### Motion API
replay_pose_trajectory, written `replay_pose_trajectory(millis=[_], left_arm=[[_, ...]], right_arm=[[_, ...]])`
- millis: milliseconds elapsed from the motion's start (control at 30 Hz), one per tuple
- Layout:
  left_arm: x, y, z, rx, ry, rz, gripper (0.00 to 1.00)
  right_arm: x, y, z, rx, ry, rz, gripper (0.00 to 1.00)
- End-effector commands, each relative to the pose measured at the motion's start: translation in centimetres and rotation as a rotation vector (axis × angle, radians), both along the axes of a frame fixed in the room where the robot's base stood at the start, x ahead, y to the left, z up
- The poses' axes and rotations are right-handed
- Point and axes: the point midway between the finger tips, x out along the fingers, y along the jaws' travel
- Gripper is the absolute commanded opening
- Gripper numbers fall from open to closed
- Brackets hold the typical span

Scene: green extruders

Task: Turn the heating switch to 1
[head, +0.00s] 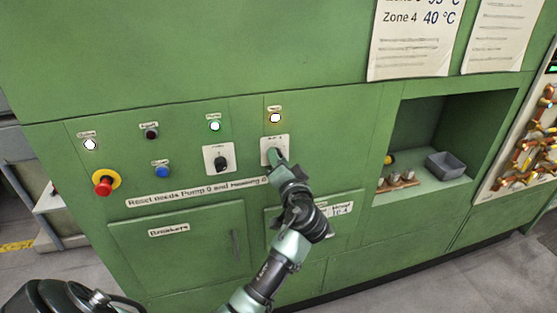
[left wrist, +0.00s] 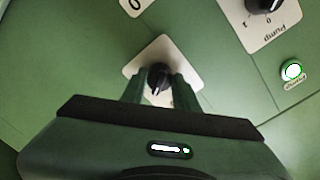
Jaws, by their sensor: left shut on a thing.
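The heating switch is a black rotary knob on a white plate (head: 267,143) on the green panel, right of the pump switch (head: 219,159). In the head view my left gripper (head: 278,160) is at the plate and covers most of the knob. In the left wrist view the black knob (left wrist: 158,74) sits between the two fingers of my left gripper (left wrist: 160,88), which is shut on it. The knob's setting and the plate's marks are mostly hidden by the fingers. My right gripper is not in view.
The pump switch plate (left wrist: 273,22) is close beside my left gripper. A red emergency button (head: 104,185), a blue button (head: 162,172) and several lamps are farther left. A breaker door (head: 180,255) is below. An open niche (head: 425,140) with a grey bin (head: 446,165) is at right.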

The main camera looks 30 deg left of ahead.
Motion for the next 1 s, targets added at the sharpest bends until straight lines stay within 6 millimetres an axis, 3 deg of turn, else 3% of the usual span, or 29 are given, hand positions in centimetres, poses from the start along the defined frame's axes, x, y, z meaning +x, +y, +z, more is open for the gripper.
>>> replay_pose_trajectory(millis=[100,133,200,567,1000], left_arm=[[0.0,-0.1,0.0,0.001,0.002,-0.001,0.00],[0.0,-0.1,0.0,0.001,0.002,-0.001,0.35],[0.0,-0.1,0.0,0.001,0.002,-0.001,0.52],[-0.2,-0.3,-0.1,0.000,0.000,-0.001,0.52],[-4.5,-5.2,0.0,-0.002,0.000,-0.003,0.52]], right_arm=[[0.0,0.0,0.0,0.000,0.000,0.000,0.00],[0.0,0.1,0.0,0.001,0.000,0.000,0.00],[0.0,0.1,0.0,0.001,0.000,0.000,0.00],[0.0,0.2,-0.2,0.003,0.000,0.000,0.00],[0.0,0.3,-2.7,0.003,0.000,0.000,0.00]])
